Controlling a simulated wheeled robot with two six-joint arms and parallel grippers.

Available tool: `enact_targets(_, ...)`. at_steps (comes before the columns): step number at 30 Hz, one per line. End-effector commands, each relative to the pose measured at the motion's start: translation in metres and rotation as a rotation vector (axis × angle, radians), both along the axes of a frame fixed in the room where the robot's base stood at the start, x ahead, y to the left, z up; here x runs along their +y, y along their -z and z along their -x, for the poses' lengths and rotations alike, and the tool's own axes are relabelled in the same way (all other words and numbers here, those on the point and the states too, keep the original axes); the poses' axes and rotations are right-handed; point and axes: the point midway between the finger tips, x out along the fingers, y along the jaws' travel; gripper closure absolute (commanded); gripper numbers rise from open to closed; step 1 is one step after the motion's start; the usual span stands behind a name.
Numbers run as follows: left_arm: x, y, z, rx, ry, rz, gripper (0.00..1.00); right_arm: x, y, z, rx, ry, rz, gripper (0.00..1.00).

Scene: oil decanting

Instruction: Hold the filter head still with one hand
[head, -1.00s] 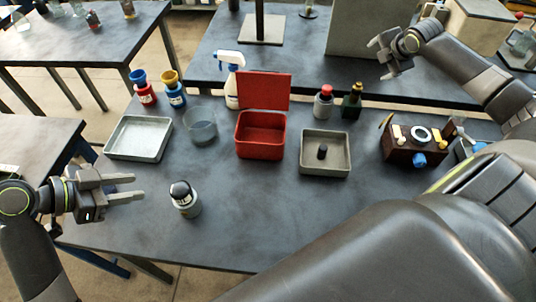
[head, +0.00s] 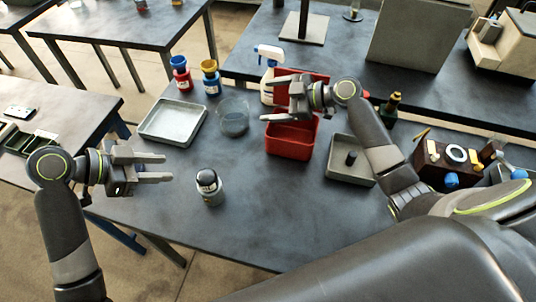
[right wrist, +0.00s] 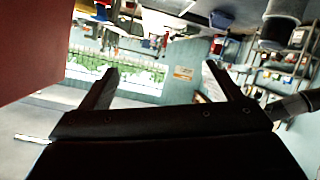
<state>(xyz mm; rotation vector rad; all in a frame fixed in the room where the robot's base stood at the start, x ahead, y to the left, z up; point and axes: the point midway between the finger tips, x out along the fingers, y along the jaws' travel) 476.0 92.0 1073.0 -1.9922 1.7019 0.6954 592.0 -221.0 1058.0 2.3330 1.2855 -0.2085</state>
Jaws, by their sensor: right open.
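No part is clearly recognisable as a filter head. A grey-white container with a black top (head: 208,187) stands upright on the table's near left part. My left gripper (head: 168,168) is open and empty, to the left of this container and apart from it. My right gripper (head: 269,98) is open and empty, in front of the red box's raised lid (head: 318,77) in the head view and partly hiding it. In the right wrist view its two fingers (right wrist: 161,70) are spread with nothing between them.
A grey tray (head: 151,132), a clear bowl (head: 233,122) and a red box (head: 290,152) stand across the table. A second tray (head: 340,178) holds a small black piece (head: 351,158). A brown rack (head: 430,170) stands at right. The table's near middle is clear.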

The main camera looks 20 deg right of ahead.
Motion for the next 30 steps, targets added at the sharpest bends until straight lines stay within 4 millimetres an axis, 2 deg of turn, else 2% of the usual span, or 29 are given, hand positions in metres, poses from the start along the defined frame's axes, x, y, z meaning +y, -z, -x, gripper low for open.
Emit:
enact_targets(1,0.000,0.000,0.000,0.000,0.000,0.000,0.64,0.019,0.017,0.018,0.068,-0.058,-0.044,0.15)
enact_targets(3,0.000,0.000,0.000,0.000,0.000,0.000,0.64,0.034,0.033,0.043,0.143,-0.140,-0.064,0.15)
enact_targets(9,0.000,0.000,0.000,0.000,0.000,0.000,0.64,0.055,0.059,0.096,0.274,-0.312,-0.080,0.15)
enact_targets(12,0.000,0.000,0.000,0.000,0.000,0.000,0.64,0.059,0.065,0.110,0.306,-0.359,-0.084,0.15)
enact_targets(16,0.000,0.000,0.000,0.000,0.000,0.000,0.64,0.061,0.068,0.119,0.322,-0.386,-0.086,0.15)
enact_targets(23,0.000,0.000,0.000,0.000,0.000,0.000,0.64,0.069,0.071,0.118,0.323,-0.389,-0.086,0.15)
enact_targets(30,0.000,0.000,0.000,0.000,0.000,0.000,0.64,0.106,0.085,0.114,0.323,-0.388,-0.090,0.15)
